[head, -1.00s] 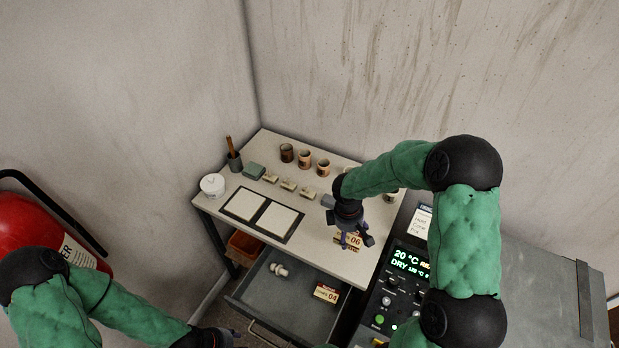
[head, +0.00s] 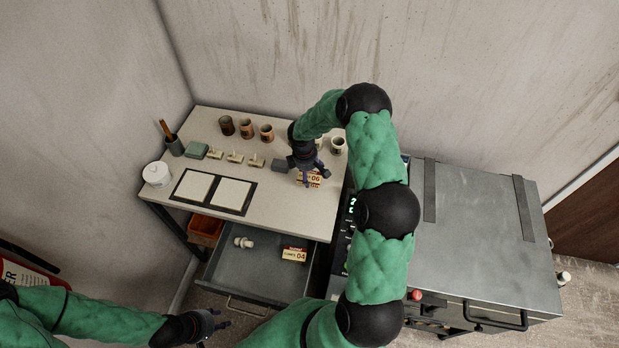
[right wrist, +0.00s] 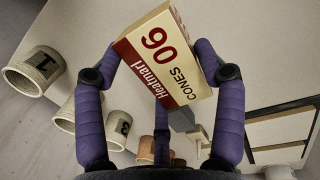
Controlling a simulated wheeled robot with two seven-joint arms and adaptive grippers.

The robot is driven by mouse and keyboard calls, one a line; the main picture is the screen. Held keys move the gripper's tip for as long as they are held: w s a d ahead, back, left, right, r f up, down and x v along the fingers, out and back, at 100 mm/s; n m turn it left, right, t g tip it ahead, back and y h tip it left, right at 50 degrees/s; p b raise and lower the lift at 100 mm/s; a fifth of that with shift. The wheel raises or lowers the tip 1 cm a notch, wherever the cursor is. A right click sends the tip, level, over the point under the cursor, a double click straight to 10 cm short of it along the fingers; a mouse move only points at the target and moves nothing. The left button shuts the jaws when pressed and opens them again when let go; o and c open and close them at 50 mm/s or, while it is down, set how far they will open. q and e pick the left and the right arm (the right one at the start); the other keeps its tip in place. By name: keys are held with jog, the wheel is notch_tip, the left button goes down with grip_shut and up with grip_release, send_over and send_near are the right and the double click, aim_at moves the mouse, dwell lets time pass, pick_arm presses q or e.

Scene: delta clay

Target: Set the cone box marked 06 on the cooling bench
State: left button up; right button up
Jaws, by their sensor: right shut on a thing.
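The cone box marked 06 (head: 314,178), cream with a dark red band, is in my right gripper (head: 312,177). My left gripper (head: 217,323) is low at the front left, open and empty, away from the bench. Another cone box, marked 04 (head: 294,254), lies in the open drawer (head: 248,274) below.
Several mugs (head: 246,129) stand along the bench's back, one pale mug (head: 338,145) close to my right arm. A metal kiln (head: 470,230) stands to the right.

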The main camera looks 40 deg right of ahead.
aim_at(310, 178)
jog(key=shift+w+d+f, duration=0.35)
jog(key=shift+f, duration=1.6)
jog(key=shift+f+b, duration=0.2)
jog(key=shift+b, duration=0.1)
jog(key=o, duration=1.2)
jog(key=shift+o, duration=0.2)
jog(key=shift+r, duration=0.1)
